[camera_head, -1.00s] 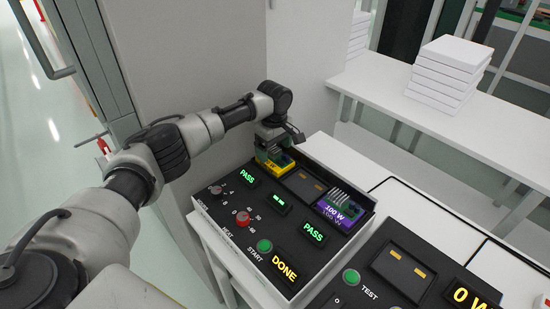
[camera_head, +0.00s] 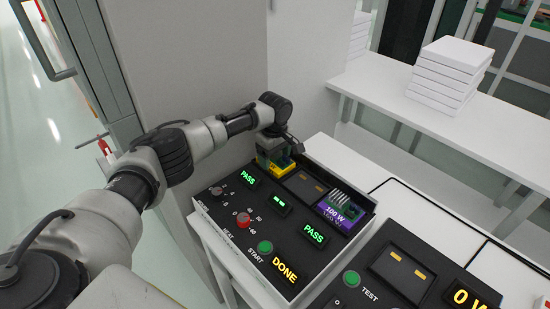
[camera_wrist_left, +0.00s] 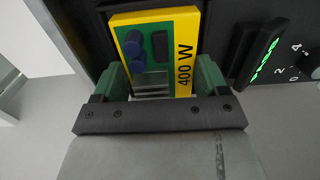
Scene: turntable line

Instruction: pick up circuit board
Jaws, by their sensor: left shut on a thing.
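A circuit board with a yellow edge marked 400 W (camera_wrist_left: 155,50) sits at the back left corner of the black test panel; it also shows in the head view (camera_head: 279,169). In the left wrist view it has a green face, blue round parts and a grey metal piece. My left gripper (camera_head: 275,155) reaches down over it, and in the wrist view its green fingers (camera_wrist_left: 160,82) lie on both sides of the board's near part, shut on it. A purple-edged board marked 100 W (camera_head: 341,210) sits in another slot. My right gripper is not in view.
The test panel (camera_head: 232,225) carries knobs, a green start button and lit PASS and DONE displays. A second panel (camera_head: 385,290) stands at the lower right. White boxes (camera_head: 448,70) are stacked on the back table (camera_head: 440,120). A grey wall (camera_head: 190,60) rises behind my arm.

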